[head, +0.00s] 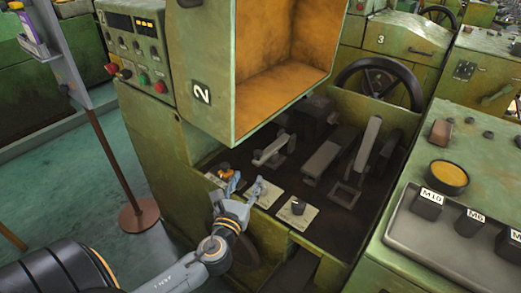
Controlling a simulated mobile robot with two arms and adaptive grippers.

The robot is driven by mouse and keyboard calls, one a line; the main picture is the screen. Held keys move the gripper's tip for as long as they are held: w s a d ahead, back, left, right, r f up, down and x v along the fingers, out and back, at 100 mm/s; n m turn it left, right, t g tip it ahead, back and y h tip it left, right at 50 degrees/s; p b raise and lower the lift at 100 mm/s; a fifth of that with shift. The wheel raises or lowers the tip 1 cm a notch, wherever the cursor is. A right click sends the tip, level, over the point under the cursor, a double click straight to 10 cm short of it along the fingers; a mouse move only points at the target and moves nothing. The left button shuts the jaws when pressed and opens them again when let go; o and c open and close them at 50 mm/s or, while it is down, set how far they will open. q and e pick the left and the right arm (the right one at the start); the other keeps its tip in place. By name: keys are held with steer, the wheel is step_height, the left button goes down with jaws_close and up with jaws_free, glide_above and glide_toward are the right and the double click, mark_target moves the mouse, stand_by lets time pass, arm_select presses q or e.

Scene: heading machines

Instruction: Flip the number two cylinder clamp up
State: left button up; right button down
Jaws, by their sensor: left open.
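The green heading machine with the number 2 plate (201,93) stands in the middle of the head view, its orange-lined hood (284,70) raised over a dark, oily bed. On the bed's near edge are light plates with small fittings. One bears a grey lever-like fitting (262,189), which may be the clamp; its exact pose is too small to tell. Another has a black knob (298,206). My left gripper (232,184) is open at the left end of this row, close to an orange-topped fitting (225,169). Contact cannot be told. My right gripper is out of view.
A control panel (135,48) with buttons is on the machine's left. Grey levers (321,160) and a dark handwheel (379,82) are farther back. A green bench with a grey tray (437,245) of labelled blocks stands at right. A post on a brown base (140,214) stands left.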

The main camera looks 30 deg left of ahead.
mark_target(257, 157)
arm_select(q)
steer(key=x, duration=0.6)
steer(key=shift+w+r+p, duration=0.2)
steer(key=shift+w+p, duration=0.1)
steer(key=x, duration=0.4)
steer(key=shift+a+f, duration=0.1)
steer(key=shift+f, duration=0.05)
steer(key=shift+x, duration=0.85)
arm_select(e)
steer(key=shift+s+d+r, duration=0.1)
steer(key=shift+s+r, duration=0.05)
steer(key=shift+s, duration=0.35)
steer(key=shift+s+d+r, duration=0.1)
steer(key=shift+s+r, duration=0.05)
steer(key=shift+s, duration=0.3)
arm_select(q)
steer(key=shift+c, duration=0.2)
jaws_close()
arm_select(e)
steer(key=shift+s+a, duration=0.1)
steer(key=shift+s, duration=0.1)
